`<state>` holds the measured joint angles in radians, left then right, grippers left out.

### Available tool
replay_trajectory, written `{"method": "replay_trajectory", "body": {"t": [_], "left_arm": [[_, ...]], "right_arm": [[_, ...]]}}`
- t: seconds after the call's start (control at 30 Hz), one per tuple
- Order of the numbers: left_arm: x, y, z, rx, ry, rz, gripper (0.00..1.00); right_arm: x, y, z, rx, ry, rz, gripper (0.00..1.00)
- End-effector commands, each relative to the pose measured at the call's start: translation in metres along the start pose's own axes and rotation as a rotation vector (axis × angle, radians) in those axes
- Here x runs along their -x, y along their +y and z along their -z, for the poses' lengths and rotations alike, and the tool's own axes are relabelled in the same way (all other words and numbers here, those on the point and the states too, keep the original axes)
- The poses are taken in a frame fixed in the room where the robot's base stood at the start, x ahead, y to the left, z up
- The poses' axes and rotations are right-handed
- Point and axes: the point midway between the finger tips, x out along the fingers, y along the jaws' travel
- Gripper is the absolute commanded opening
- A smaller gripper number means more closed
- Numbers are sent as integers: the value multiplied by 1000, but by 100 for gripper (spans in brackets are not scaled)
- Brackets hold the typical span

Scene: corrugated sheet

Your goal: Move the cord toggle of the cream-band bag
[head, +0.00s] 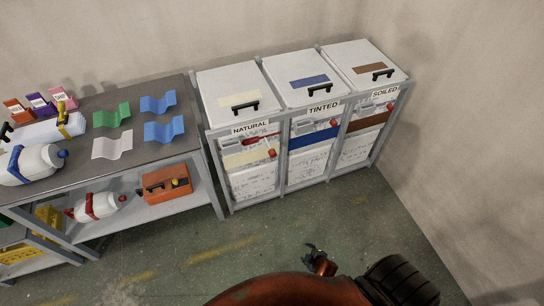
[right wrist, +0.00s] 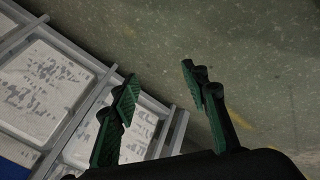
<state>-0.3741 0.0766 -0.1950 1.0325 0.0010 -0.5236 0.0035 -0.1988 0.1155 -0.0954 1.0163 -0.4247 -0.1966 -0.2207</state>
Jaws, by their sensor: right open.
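The cream-band bag (head: 255,183) hangs in the left bay of the grey frame, below the NATURAL label (head: 251,128). Its cream band (head: 240,160) crosses the bag's upper part. A small red cord toggle (head: 272,153) sits at the band's right end. My right gripper (head: 318,258) is over the floor in front of the frame, well apart from the toggle. In the right wrist view its two green-padded fingers (right wrist: 160,76) are spread with nothing between them. The toggle does not show in that view. My left gripper is out of view.
A blue-band bag (head: 313,138) and a brown-band bag (head: 365,125) hang in the other bays, under lidded tops. A bench (head: 75,160) with wavy sheets and bottles stands at the left. The green floor (head: 230,250) before the frame is clear.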

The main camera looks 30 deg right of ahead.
Motion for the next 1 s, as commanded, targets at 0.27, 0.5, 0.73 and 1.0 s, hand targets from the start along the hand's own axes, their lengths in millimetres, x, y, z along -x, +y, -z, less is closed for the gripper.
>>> {"method": "replay_trajectory", "body": {"t": [0.27, 0.5, 0.73, 1.0], "left_arm": [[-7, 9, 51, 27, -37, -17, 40], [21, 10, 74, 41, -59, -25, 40], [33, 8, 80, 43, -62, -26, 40], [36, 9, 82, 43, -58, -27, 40]], "right_arm": [[24, 233, 192, 668, 158, -585, 42], [120, 325, 279, 1025, 65, -977, 42], [150, 349, 303, 1108, 19, -1079, 42], [128, 378, 324, 1105, 21, -1077, 42]]}}
